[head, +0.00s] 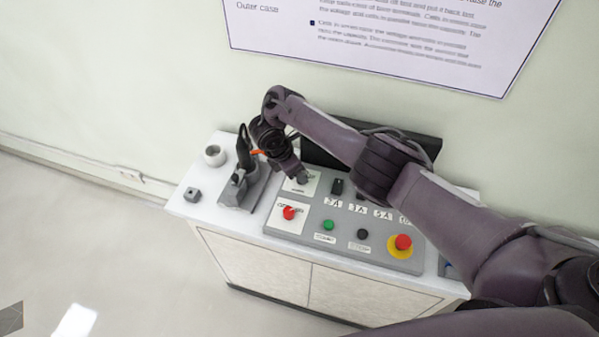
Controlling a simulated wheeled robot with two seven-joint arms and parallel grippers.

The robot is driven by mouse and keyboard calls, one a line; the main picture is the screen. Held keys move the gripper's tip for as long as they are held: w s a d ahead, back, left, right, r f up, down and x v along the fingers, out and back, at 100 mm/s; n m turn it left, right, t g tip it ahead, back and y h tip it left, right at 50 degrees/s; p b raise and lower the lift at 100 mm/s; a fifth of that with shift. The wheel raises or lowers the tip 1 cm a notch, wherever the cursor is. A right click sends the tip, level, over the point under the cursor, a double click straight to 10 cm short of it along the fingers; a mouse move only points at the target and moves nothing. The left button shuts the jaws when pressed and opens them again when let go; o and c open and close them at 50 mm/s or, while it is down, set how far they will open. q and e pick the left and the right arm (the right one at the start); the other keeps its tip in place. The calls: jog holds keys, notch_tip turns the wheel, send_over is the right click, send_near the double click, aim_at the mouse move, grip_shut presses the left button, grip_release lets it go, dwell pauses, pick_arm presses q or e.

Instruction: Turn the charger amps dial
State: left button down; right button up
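A grey control panel (345,223) lies on the white cabinet top. Labels (358,210) reading 2A, 3A, 5A and one partly covered run along it. A black upright knob (337,187) stands above the 2A and 3A labels. My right arm comes in from the right across the panel's back, and its gripper (301,177) points down at a white plate (313,187) on the panel's upper left. A dark grey part shows at the fingertips; I cannot tell whether it is a dial or my fingers, nor whether they touch. My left gripper is out of view.
A red button (289,213), green button (328,225), black button (362,234) and red-and-yellow stop button (403,243) line the panel's front. A black screen (420,146) stands behind.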

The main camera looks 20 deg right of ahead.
jog(key=p+v, duration=0.1)
jog(key=v, duration=0.4)
dwell(0.4)
